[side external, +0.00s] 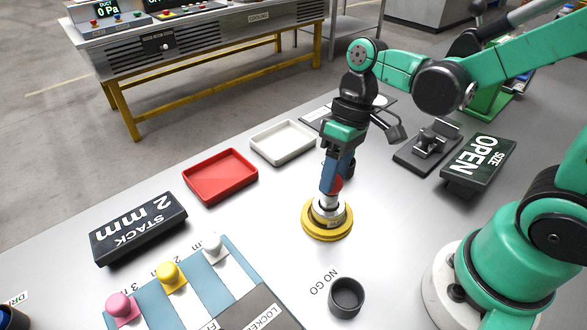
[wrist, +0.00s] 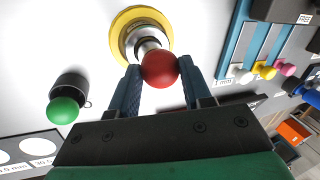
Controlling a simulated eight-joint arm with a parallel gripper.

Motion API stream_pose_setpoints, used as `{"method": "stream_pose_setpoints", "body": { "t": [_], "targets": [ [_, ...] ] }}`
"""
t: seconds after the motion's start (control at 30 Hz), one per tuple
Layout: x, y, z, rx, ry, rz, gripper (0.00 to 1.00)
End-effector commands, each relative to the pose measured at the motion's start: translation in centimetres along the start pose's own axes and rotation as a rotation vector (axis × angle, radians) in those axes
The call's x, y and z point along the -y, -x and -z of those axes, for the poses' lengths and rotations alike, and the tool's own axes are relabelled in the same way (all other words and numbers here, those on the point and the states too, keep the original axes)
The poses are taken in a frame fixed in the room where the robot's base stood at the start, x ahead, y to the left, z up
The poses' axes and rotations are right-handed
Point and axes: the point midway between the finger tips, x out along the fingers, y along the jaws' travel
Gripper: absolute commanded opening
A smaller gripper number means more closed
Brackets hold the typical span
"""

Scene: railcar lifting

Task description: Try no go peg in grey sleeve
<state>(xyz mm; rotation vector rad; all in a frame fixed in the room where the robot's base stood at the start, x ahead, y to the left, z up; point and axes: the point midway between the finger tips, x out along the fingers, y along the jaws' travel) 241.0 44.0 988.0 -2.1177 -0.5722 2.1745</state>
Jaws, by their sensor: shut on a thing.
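My gripper (side external: 334,178) is shut on a peg with a red ball handle (wrist: 160,68), one finger on each side of the ball. Below the ball is a silver-grey sleeve (side external: 326,212) on a round yellow base (side external: 327,235). The sleeve (wrist: 147,42) and base (wrist: 118,40) also show in the wrist view, right behind the ball. The peg shaft is mostly hidden, so I cannot tell how far it is in the sleeve. A dark cup (side external: 346,297) beside the NO GO label stands empty at the front.
A green ball handle (wrist: 62,110) rests by a dark cup in the wrist view. A blue rack with coloured knobs (side external: 170,275) lies front left. Red (side external: 220,178) and white (side external: 283,142) trays stand behind. A SIZE OPEN sign (side external: 478,165) stands right. Table between is clear.

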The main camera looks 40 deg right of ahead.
Motion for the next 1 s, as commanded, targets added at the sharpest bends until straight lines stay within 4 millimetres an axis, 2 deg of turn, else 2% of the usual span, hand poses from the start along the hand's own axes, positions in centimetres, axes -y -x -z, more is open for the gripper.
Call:
{"method": "stream_pose_setpoints", "body": {
  "t": [1.0],
  "targets": [
    [-0.25,-0.83,0.01,0.0,0.0,0.0,0.0]
  ]
}}
